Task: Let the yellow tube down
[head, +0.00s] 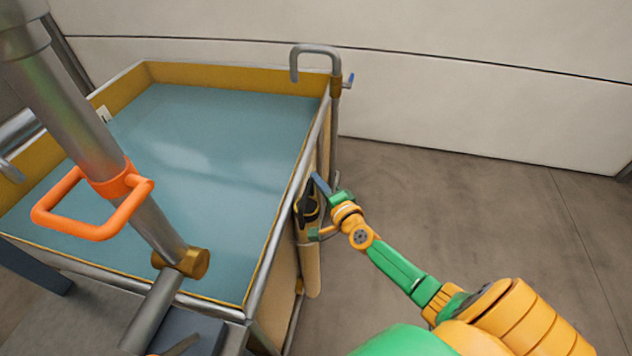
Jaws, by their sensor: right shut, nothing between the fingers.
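The yellow tube (309,268) hangs upright along the right outer side of the blue-topped cart, below its rim. A black part (307,209) sits at its upper end. My right gripper (320,185) is beside this upper end, at the cart's right edge. Its fingers are shut with nothing between them. I cannot tell whether it touches the tube or the black part. The tube's far side is hidden. My left gripper is not in view.
The cart's blue surface (200,150) is clear inside a yellow rim. A bent grey pipe (316,48) with a blue lever stands at its far right corner. A thick grey post with an orange handle (78,229) crosses the left. Open floor (450,190) lies right.

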